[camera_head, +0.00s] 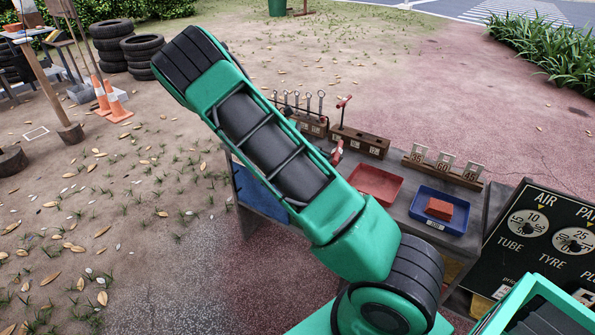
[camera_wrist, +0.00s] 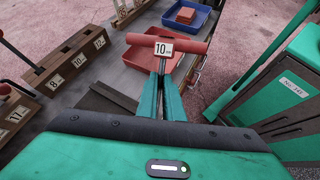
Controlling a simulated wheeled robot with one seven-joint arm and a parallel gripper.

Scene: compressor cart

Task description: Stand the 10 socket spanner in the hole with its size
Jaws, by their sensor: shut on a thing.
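The 10 socket spanner has a red T-handle (camera_wrist: 192,47) with a white "10 mm" label, seen in the wrist view. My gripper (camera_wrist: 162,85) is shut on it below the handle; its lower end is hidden. In the head view, a red handle end (camera_head: 337,153) shows beside my arm, which hides the gripper. The wooden socket block (camera_wrist: 75,62) is left of the gripper, with labels 8, 10 and 12. It also shows in the head view (camera_head: 372,148). Another red-handled spanner (camera_head: 343,103) stands upright at its left end, by the 8 label.
Ring spanners stand in another wooden block (camera_head: 313,128) to the left. A rack of number cards (camera_head: 443,168) stands behind.

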